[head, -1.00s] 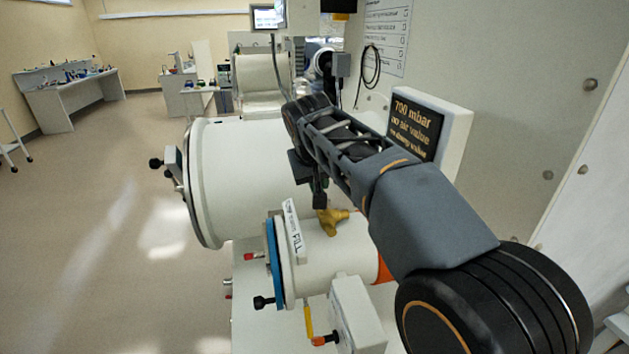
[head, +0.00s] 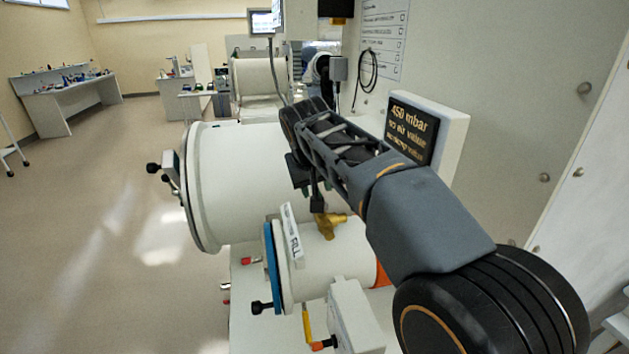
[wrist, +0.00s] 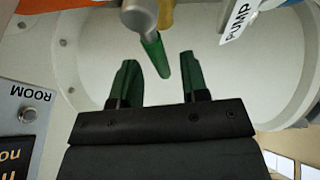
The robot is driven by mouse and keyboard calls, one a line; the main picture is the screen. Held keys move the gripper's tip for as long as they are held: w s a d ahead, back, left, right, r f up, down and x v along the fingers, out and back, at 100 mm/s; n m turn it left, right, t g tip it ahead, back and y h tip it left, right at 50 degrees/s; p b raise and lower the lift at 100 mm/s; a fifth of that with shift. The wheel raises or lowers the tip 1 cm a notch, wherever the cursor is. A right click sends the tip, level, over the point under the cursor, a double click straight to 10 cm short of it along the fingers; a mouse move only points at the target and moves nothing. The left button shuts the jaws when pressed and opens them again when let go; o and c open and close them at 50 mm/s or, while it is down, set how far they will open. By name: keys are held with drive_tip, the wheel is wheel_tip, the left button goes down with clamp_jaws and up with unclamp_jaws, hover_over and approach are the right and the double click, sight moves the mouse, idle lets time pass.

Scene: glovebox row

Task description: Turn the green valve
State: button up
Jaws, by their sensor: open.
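The green valve shows in the wrist view as a slim green lever (wrist: 152,48) on a grey round hub. My gripper (wrist: 156,66) is open, with one dark green finger on each side of the lever's lower end. The lever reaches in between the fingertips, and I cannot tell whether either finger touches it. In the head view my gripper (head: 317,203) points down beside the brass fitting (head: 329,225) on the small chamber. The green lever is not clearly visible there, behind my arm and gripper.
The large white chamber (head: 235,165) stands behind the small chamber (head: 335,262). A dark display (head: 411,130) reading 450 mbar is at right, near the wall. A label reading PUMP (wrist: 239,20) is close to the gripper. The floor at left is clear.

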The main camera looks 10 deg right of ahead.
drive_tip(key=v, duration=1.4)
drive_tip(key=shift+f, duration=0.1)
